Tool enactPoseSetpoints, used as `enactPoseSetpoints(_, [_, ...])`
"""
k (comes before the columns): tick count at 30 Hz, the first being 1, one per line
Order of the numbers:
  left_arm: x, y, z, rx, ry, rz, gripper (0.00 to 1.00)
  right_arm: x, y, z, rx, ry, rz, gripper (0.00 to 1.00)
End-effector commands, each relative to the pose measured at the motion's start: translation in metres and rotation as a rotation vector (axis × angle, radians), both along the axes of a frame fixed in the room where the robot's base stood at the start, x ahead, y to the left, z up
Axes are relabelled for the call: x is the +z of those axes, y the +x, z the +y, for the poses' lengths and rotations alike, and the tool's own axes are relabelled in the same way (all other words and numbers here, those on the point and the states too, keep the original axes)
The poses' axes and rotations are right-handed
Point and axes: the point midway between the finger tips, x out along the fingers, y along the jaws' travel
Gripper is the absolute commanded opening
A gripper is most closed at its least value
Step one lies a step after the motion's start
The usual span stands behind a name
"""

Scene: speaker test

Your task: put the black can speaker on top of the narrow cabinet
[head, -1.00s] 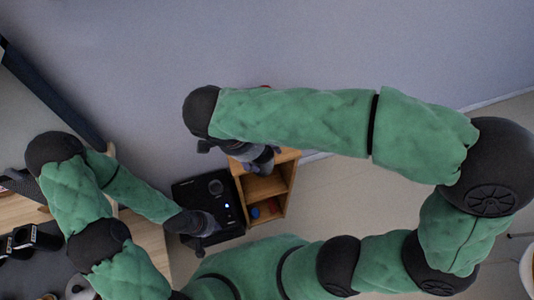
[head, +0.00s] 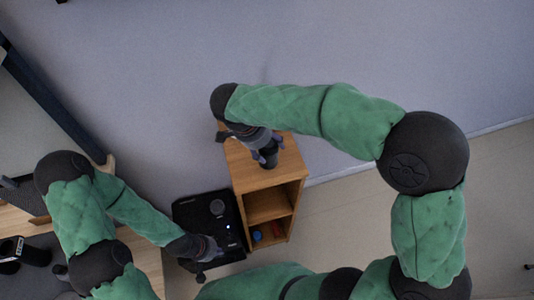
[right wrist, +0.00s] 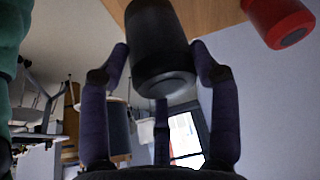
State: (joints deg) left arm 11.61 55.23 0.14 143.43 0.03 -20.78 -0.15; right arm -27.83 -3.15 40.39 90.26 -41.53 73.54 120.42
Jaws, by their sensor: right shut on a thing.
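The black can speaker (right wrist: 160,55) is between the fingers of my right gripper (right wrist: 160,75), which is shut on it. In the head view the speaker (head: 268,160) and my right gripper (head: 262,146) are over the top of the narrow wooden cabinet (head: 285,163). I cannot tell whether the speaker touches the cabinet top; the gripper and arm hide part of both. My left gripper (head: 202,268) is low at the left of the cabinet, and its fingers are too small and dark to read.
A red can (right wrist: 280,18) is at the cabinet top, largely behind my right arm in the head view. Small blue and red things (head: 266,234) lie in the cabinet's lower compartment. A desk (head: 145,255) with dark objects is at the left. Floor right of the cabinet is clear.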

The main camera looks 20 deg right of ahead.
Motion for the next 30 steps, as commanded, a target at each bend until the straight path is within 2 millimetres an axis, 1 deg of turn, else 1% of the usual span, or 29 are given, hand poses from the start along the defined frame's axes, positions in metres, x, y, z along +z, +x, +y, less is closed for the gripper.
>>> enactPoseSetpoints(5, [-0.004,0.000,0.000,0.000,0.000,0.000,0.00,-0.009,0.007,-0.002,-0.001,0.000,0.001,0.18])
enactPoseSetpoints(6, [-0.006,0.000,0.000,0.000,0.000,0.000,0.00,-0.014,0.010,-0.003,-0.002,-0.001,0.002,0.18])
enactPoseSetpoints(9, [-0.012,0.000,0.000,0.000,0.000,0.000,0.00,-0.030,0.009,-0.003,0.000,-0.001,0.003,0.18])
enactPoseSetpoints(12, [-0.015,0.000,0.000,0.000,0.000,0.000,0.00,-0.040,0.009,-0.003,0.000,-0.001,0.000,0.18])
enactPoseSetpoints(20, [-0.014,0.000,0.000,0.000,0.000,0.000,0.00,-0.040,0.009,-0.003,-0.001,0.000,-0.001,0.17])
enactPoseSetpoints(24, [-0.018,0.000,0.000,0.000,0.000,0.000,0.00,-0.044,0.009,-0.003,-0.001,0.000,-0.001,0.17])
enactPoseSetpoints(25, [-0.018,0.000,0.000,0.000,0.000,0.000,0.00,-0.044,0.009,-0.003,0.000,0.000,0.000,0.68])
enactPoseSetpoints(27, [-0.017,0.000,0.000,0.000,0.000,0.000,0.00,-0.044,0.009,-0.003,0.000,0.000,0.000,0.86])
enactPoseSetpoints(30, [-0.017,0.000,0.000,0.000,0.000,0.000,0.00,-0.044,0.009,-0.003,0.000,0.000,0.000,0.86])
